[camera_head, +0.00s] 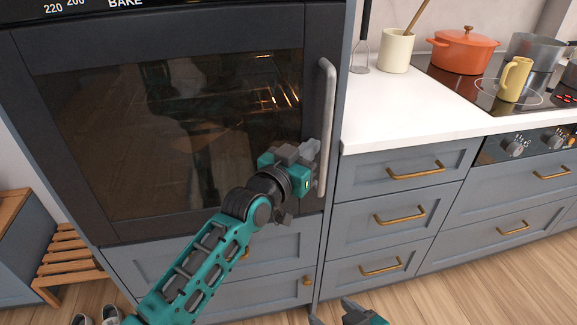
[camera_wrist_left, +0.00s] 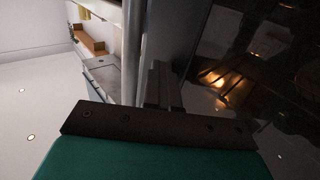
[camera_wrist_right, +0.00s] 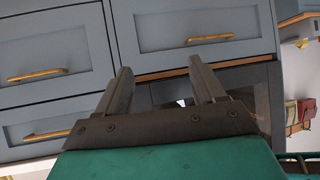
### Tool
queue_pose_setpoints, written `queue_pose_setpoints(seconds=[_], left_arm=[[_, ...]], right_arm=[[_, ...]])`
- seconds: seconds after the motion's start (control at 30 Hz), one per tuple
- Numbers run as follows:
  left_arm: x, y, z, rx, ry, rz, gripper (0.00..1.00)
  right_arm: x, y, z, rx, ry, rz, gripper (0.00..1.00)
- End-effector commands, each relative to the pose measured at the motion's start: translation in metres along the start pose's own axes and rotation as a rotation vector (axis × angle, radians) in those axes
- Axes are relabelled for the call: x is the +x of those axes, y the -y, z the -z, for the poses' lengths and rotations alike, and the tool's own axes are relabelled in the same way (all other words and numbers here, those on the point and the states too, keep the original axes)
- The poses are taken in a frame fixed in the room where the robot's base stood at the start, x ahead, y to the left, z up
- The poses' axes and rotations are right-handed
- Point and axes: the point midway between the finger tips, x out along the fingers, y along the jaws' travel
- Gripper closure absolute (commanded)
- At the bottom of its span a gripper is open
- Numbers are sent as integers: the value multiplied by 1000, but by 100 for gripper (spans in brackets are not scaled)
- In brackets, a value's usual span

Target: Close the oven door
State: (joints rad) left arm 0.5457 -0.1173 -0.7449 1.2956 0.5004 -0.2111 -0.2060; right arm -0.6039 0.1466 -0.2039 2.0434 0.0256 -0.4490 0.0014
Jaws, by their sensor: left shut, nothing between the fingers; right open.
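The oven door (camera_head: 150,130) is a dark glass panel with a black frame, and it looks flush or nearly flush with the oven front; I cannot tell if a small gap remains. Its upright grey handle (camera_head: 327,120) runs along the right side. My left gripper (camera_head: 312,150) is shut and empty, with its fingertips close to the lower part of the handle, against or just off the door. In the left wrist view the shut fingers (camera_wrist_left: 160,85) are between the handle (camera_wrist_left: 132,50) and the dark glass (camera_wrist_left: 245,60). My right gripper (camera_wrist_right: 161,70) is open and empty, low before the drawers.
Blue-grey drawers (camera_head: 395,215) with brass handles stand right of the oven under a white counter (camera_head: 400,115). An orange pot (camera_head: 463,52), a cream utensil jar (camera_head: 396,50) and a yellow mug (camera_head: 515,80) stand above. A wooden slatted stool (camera_head: 65,255) and shoes are at lower left.

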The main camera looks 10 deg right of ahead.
Motion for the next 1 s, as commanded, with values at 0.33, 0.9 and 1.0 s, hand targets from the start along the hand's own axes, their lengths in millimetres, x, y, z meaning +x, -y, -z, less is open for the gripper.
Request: queue_pose_setpoints(seconds=[0.33,0.9,1.0], left_arm=[[-61,4,3,3,-5,9,100],[-130,-2,2,2,-4,2,100],[-132,-1,0,-2,0,6,100]], right_arm=[[-6,-7,8,-16,-9,-13,31],[-9,-7,5,-2,-2,-21,31],[-10,-7,5,-2,-1,-22,31]])
